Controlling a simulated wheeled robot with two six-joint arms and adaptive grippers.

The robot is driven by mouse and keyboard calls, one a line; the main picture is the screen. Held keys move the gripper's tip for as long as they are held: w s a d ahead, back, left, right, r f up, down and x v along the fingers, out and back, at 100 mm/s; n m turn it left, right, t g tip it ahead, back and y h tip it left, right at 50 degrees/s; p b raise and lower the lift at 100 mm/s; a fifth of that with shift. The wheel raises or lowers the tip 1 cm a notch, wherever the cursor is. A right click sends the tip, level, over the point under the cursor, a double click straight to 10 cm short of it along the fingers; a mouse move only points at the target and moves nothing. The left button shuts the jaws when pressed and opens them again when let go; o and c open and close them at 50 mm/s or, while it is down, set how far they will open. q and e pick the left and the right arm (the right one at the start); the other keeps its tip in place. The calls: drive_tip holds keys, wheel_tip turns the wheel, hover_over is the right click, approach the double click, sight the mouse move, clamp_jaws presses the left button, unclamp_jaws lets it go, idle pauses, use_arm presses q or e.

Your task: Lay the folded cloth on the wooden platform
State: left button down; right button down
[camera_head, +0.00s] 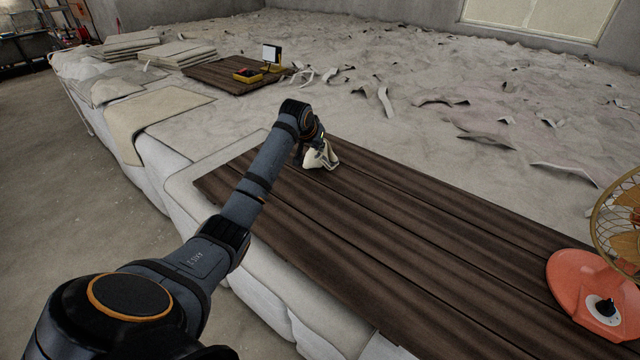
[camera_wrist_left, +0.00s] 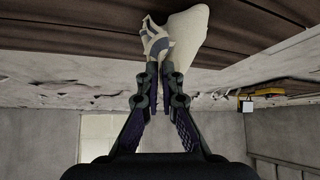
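A pale cream cloth (camera_head: 321,156) with dark markings is bunched up at the far left part of the dark wooden platform (camera_head: 390,225). My left gripper (camera_head: 312,148) is at the cloth, and its fingers are mostly hidden there by the arm and the cloth. In the left wrist view the two fingers of my left gripper (camera_wrist_left: 159,75) are close together at the base of the cloth (camera_wrist_left: 175,38), which spreads out beyond their tips against the platform (camera_wrist_left: 70,32). The cloth appears pinched between the tips. My right gripper is in neither view.
An orange fan (camera_head: 585,290) stands on the platform's near right end. A smaller dark board (camera_head: 215,76) with a yellow-and-black item (camera_head: 248,75) and stacked grey sheets (camera_head: 180,53) lie at the back left. A beige cloth or sheet (camera_head: 150,118) drapes over the edge. The platform's middle is clear.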

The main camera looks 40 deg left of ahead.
use_arm(q)
drive_tip(key=s+d+f, duration=0.2)
drive_tip(key=s+f, duration=0.1)
drive_tip(key=s+d+f, duration=0.2)
drive_tip(key=s+f, duration=0.1)
drive_tip(key=s, duration=0.1)
drive_tip(key=s+d+f, duration=0.2)
drive_tip(key=s+f, duration=0.1)
drive_tip(key=f, duration=0.1)
drive_tip(key=shift+s+d+f, duration=0.1)
drive_tip(key=shift+s+d, duration=0.2)
drive_tip(key=shift+d, duration=0.1)
drive_tip(key=c, duration=1.1)
unclamp_jaws()
